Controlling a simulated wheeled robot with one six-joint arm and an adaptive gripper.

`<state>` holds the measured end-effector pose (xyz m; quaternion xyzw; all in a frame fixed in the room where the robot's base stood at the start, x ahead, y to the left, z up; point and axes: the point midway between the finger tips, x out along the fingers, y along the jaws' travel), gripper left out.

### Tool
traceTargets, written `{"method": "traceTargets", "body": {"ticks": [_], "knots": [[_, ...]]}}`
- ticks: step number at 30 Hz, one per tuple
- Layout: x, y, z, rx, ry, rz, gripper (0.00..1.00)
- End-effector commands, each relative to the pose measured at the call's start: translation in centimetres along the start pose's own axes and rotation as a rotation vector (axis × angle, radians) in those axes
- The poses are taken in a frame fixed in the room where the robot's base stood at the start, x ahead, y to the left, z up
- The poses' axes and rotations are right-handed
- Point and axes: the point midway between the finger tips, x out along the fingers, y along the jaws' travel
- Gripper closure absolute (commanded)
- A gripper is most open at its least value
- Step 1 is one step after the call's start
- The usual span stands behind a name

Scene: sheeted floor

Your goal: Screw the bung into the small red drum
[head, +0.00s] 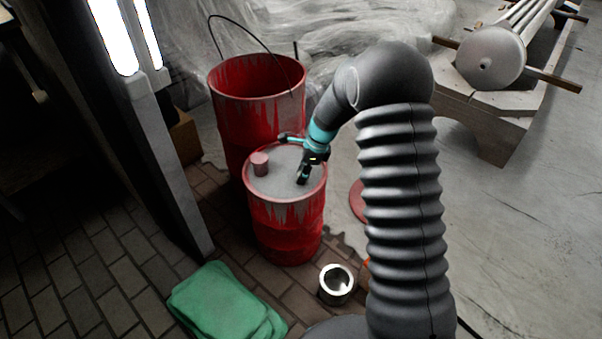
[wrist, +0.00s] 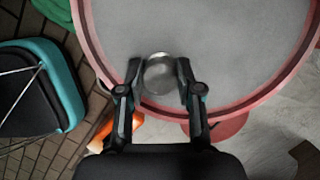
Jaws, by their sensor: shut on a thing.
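The small red drum (head: 287,230) stands upright on the brick floor, with a grey top and a red rim. Its top (wrist: 230,45) fills much of the wrist view. My gripper (head: 302,181) points down at the right part of this top. In the wrist view its fingers (wrist: 161,78) are shut on a round, shiny metal bung (wrist: 160,73), near the drum's rim. I cannot tell whether the bung touches the top or sits in a hole. In the head view my fingers hide the bung.
A pinkish cylinder (head: 260,164) stands on the drum top, left of my gripper. A larger open red drum (head: 240,120) with a wire handle is behind. A shiny metal pot (head: 336,284) and a green cloth (head: 222,302) lie in front. A post (head: 170,160) stands left.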

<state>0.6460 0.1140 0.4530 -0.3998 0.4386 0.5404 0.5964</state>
Motion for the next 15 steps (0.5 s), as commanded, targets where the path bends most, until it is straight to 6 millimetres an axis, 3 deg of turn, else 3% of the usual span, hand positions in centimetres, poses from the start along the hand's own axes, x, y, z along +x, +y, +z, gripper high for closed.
{"method": "traceTargets", "body": {"ticks": [15], "knots": [[0.13, 0.36, -0.62, 0.572, 0.008, -0.168, 1.00]]}}
